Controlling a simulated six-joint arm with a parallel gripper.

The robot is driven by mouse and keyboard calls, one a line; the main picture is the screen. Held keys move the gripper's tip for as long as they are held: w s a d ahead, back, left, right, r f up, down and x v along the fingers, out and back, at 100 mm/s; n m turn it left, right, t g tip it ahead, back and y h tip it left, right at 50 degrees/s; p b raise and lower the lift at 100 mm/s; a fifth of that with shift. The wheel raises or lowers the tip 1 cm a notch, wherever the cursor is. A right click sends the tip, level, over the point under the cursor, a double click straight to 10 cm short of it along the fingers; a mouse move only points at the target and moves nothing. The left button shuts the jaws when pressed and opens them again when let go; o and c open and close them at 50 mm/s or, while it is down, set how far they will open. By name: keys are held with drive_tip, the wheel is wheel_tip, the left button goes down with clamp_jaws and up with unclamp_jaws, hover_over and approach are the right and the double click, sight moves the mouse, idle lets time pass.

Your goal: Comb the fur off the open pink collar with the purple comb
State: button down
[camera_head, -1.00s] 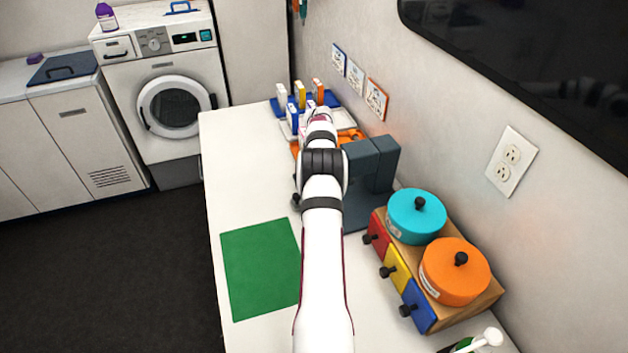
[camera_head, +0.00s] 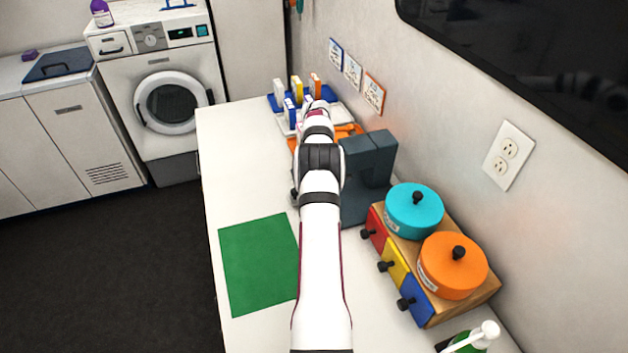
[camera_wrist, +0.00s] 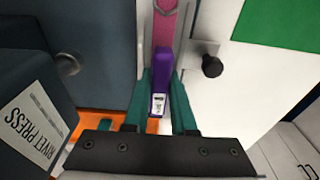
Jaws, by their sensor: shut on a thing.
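In the wrist view, my gripper (camera_wrist: 162,88) has teal fingers and is shut on the purple comb (camera_wrist: 161,70), which has a small white label near its lower end. The pink collar (camera_wrist: 164,22) shows as a flat strip just beyond the comb's far end, at the top of the wrist view. I cannot tell whether comb and collar touch. Fur on the collar and the comb's teeth cannot be made out. In the head view, my own arm hides the gripper, the comb and the collar.
The dark rivet press (camera_head: 367,165) stands right beside my arm. It also fills the left of the wrist view (camera_wrist: 40,110). A black knob (camera_wrist: 212,66) is right of the comb. An orange tray (camera_head: 347,131) lies beyond the press. The green mat (camera_head: 258,262) is bare.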

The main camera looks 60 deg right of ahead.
wheel_tip(320, 180, up, 7)
drive_tip(key=shift+f, duration=0.1)
idle(0.5)
